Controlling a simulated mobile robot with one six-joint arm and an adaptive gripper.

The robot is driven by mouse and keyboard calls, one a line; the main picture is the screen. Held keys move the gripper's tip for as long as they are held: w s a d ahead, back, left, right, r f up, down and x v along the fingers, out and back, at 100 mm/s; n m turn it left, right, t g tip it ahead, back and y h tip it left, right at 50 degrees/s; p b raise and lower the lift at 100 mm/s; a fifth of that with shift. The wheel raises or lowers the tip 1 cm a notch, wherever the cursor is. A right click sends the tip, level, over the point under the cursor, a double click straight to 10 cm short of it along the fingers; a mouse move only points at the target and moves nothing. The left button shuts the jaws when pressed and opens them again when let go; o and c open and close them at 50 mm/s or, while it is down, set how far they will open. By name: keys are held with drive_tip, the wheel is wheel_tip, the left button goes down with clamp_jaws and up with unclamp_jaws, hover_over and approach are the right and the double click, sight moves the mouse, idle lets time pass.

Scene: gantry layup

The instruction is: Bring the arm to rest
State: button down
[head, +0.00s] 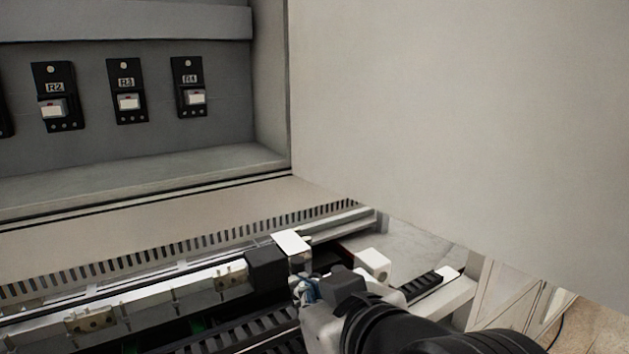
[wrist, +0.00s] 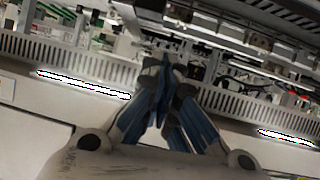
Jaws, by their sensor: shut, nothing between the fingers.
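My gripper (wrist: 163,75) shows in the wrist view, its blue-sided fingers brought together at the tips with nothing between them. Behind the fingers are a slotted trunking strip and rail-mounted parts. In the head view my arm enters from the bottom right, over the machine's rails. The fingers themselves are hard to make out there, hidden by the arm and the parts around it.
A grey recessed panel (head: 150,145) holds black switches, among them R2 (head: 55,97), R3 (head: 127,92) and R4 (head: 189,87). A large plain pale panel (head: 460,120) fills the right. Slotted trunking (head: 190,246) and rails run below. A lit strip (wrist: 84,84) shows in the wrist view.

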drive_tip(key=s+d+f+m+g+h+b, duration=0.2)
drive_tip(key=s+d+f+b, duration=0.2)
drive_tip(key=f, duration=0.6)
drive_tip(key=s+d+f+m+g+h+b, duration=0.1)
drive_tip(key=s+d+f+b, duration=0.3)
drive_tip(key=f, duration=0.6)
drive_tip(key=s+d+f+m+g+h+b, duration=0.2)
drive_tip(key=s+d+f+m+g+b, duration=0.1)
drive_tip(key=d+f, duration=0.4)
wheel_tip(320, 180, down, 4)
drive_tip(key=shift+s+d+r+g+h+b, duration=0.1)
drive_tip(key=shift+s+d+g+h+b, duration=0.3)
drive_tip(key=shift+s+b, duration=0.75)
drive_tip(key=shift+w+a, duration=0.15)
drive_tip(key=shift+a, duration=0.15)
